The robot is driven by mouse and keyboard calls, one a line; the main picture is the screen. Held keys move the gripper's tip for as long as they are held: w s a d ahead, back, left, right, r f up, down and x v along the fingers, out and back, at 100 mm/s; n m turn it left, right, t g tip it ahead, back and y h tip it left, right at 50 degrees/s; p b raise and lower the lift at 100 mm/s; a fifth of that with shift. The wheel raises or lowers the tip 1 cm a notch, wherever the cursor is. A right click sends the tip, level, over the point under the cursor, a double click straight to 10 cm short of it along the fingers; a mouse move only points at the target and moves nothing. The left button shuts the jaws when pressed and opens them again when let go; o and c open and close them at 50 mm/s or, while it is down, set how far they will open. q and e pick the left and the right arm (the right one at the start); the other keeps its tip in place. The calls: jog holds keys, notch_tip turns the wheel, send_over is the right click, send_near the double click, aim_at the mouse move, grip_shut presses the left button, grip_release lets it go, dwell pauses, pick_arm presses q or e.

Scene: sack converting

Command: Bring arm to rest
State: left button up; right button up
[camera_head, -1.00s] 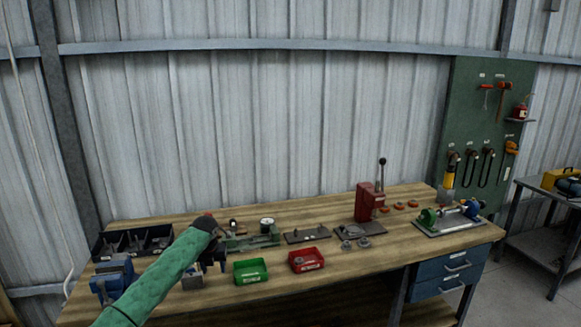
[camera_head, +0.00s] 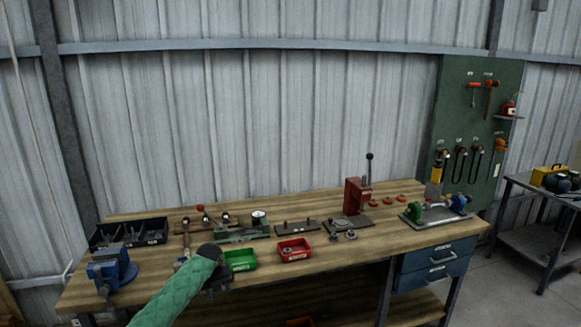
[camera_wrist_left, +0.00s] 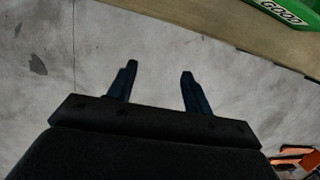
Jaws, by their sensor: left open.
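My left arm in its green sleeve comes in from the bottom left of the head view. Its dark left gripper (camera_head: 217,286) is at the bench's front edge, just in front of the green bin, and partly hidden by the wrist. In the left wrist view the two fingers of the left gripper (camera_wrist_left: 158,80) are spread apart with nothing between them, over bare grey floor. The green bin (camera_head: 241,261) stands on the wooden bench (camera_head: 330,264); its "GOOD" label shows in the wrist view (camera_wrist_left: 284,12). My right gripper is not in view.
A blue vise (camera_head: 110,268) and a black divided tray (camera_head: 128,233) stand at the bench's left. A red bin (camera_head: 293,250) and red press (camera_head: 356,196) are farther right. Orange items (camera_wrist_left: 297,157) show low in the wrist view. The floor beneath the fingers is clear.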

pick_arm(q)
jog(key=s+d+f+n+b, duration=0.1)
jog(key=s+d+f+n, duration=0.1)
jog(key=s+f+n, duration=0.55)
jog(key=s+d+f+n+b, duration=0.1)
jog(key=s+d+f+n, duration=0.1)
jog(key=s+f, duration=1)
jog(key=s+d+f+n+b, duration=0.15)
jog(key=s+f+n, duration=0.35)
jog(key=f, duration=0.9)
jog(key=s+f+n, duration=0.5)
jog(key=s+f, duration=0.2)
jog(key=s, duration=0.6)
jog(key=s+f+n+b, duration=0.1)
jog(key=s+f+n, duration=0.4)
jog(key=s, duration=0.8)
jog(key=s+f+n, duration=0.5)
jog(key=s+f, duration=0.3)
jog(key=s, duration=0.6)
jog(key=shift+d+f+g+b, duration=0.3)
jog(key=shift+d+f+b, duration=0.05)
jog(key=shift+d+f, duration=0.05)
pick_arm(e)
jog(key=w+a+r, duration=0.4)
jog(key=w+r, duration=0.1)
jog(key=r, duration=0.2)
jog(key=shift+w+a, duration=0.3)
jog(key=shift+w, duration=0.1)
pick_arm(q)
jog(key=shift+n, duration=0.25)
